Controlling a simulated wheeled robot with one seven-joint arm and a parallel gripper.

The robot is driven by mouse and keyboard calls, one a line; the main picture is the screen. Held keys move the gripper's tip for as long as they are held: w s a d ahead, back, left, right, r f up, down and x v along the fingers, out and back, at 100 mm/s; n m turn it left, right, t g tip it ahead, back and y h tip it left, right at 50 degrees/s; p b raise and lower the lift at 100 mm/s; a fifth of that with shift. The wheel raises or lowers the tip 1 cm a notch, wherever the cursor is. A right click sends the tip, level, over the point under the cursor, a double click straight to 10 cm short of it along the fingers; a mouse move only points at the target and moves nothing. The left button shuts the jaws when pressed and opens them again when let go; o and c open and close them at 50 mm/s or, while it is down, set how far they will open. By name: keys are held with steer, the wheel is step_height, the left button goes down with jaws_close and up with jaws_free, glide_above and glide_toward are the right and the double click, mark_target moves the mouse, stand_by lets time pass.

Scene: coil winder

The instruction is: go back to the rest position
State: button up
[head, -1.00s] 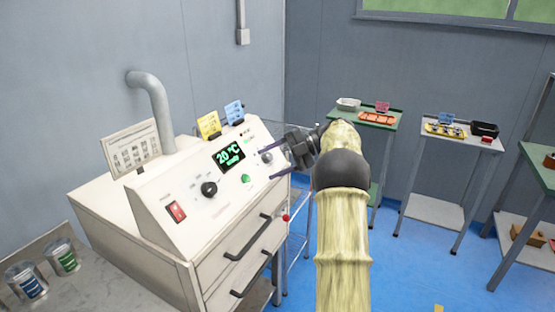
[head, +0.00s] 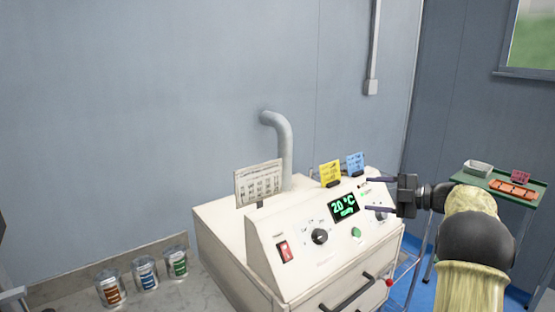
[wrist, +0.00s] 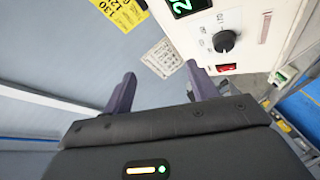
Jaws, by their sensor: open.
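My gripper (head: 374,194) is open and empty, with its two dark fingers apart and pointing left. In the head view it appears in front of the right end of the white machine's (head: 222,228) control panel, overlapping the right knob. I cannot tell whether it touches the panel. In the wrist view the gripper (wrist: 161,74) also shows open, with nothing between its fingers. The machine's display (head: 344,207) reads 20 °C in green. A black knob (head: 320,236) and a red switch (head: 284,251) sit on the panel.
Yellow (head: 330,172) and blue (head: 355,162) cards and a printed chart (head: 258,184) stand on the machine. Several cans (head: 146,273) stand at left. A green table (head: 523,190) with an orange tray (head: 513,188) is at right.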

steer(key=w+a+r+m+t+h+p, duration=0.35)
steer(key=r+m+t+h, duration=0.35)
steer(key=m, duration=0.5)
steer(key=s+a+f+m+g+h+p, duration=0.2)
steer(key=s+f, duration=0.4)
steer(key=s, duration=0.5)
steer(key=s+a+f+m+g+h+p, duration=0.2)
steer(key=s+a+f+m+g, duration=0.2)
steer(key=s, duration=0.8)
steer(key=s+a+f+m+g+h+p, duration=0.2)
steer(key=s+f+m+g, duration=0.4)
steer(key=s, duration=0.6)
step_height(320, 180, down, 2)
steer(key=shift+s+a+m+g+h, duration=0.15)
steer(key=shift+a+m+g+h, duration=0.2)
steer(key=shift+a, duration=0.45)
